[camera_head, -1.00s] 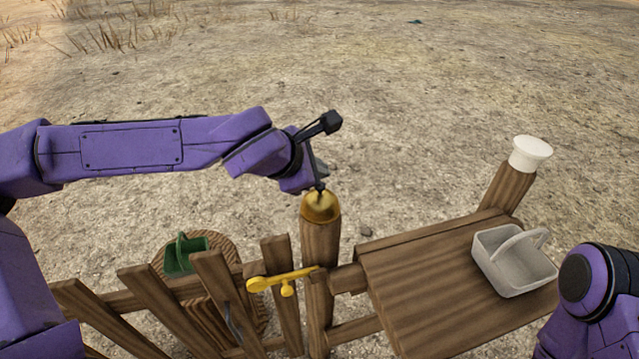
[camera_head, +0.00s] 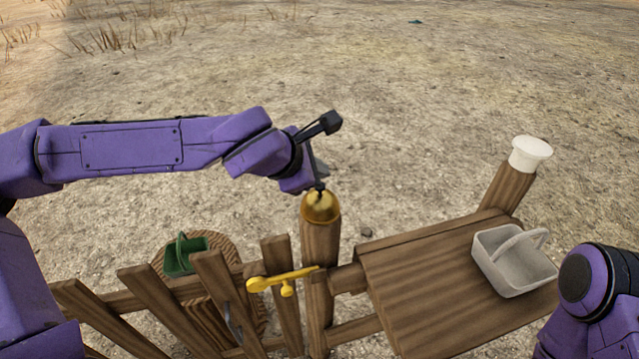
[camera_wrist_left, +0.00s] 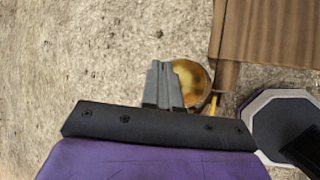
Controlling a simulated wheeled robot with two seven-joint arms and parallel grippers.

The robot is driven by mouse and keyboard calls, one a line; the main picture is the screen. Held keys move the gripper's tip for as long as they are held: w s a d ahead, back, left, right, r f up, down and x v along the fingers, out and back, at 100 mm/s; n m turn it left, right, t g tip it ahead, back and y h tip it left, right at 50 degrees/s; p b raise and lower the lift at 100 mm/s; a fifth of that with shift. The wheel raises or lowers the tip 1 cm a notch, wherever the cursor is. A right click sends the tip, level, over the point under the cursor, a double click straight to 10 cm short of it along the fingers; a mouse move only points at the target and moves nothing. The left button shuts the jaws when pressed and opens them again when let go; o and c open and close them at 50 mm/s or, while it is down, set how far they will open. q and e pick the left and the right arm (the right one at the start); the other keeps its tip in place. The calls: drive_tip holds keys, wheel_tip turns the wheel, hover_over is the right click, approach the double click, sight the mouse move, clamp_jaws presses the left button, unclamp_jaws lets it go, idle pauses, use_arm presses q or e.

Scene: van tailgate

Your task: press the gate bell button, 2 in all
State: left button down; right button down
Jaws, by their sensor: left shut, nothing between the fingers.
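The gate bell is a brass dome (camera_head: 321,207) on top of a wooden gate post (camera_head: 321,250) in the middle of the head view. It also shows in the left wrist view as a round gold dome (camera_wrist_left: 192,82). My left gripper (camera_head: 319,187) is shut and empty, with its tips at the top of the dome. In the left wrist view the closed grey fingers (camera_wrist_left: 165,84) overlap the dome's left side. Whether the tips touch the button cannot be told, as they hide the dome's top. Only part of my right arm shows at the right edge; its gripper is out of view.
A wooden gate with a yellow latch (camera_head: 285,281) is left of the post. Behind it a green basket (camera_head: 172,262) stands on a round wooden surface. A wooden table (camera_head: 420,310) at right holds a white basket (camera_head: 510,284). A white-capped post (camera_head: 530,152) stands behind.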

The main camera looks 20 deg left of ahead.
use_arm(q)
drive_tip(key=shift+f, duration=0.15)
drive_tip(key=shift+f, duration=0.3)
drive_tip(key=shift+f+b, duration=0.35)
drive_tip(key=shift+f, duration=0.2)
idle(0.8)
drive_tip(key=shift+r+p, duration=1)
drive_tip(key=shift+p, duration=0.1)
wheel_tip(320, 180, up, 5)
drive_tip(key=p, duration=0.5)
drive_tip(key=shift+r, duration=0.1)
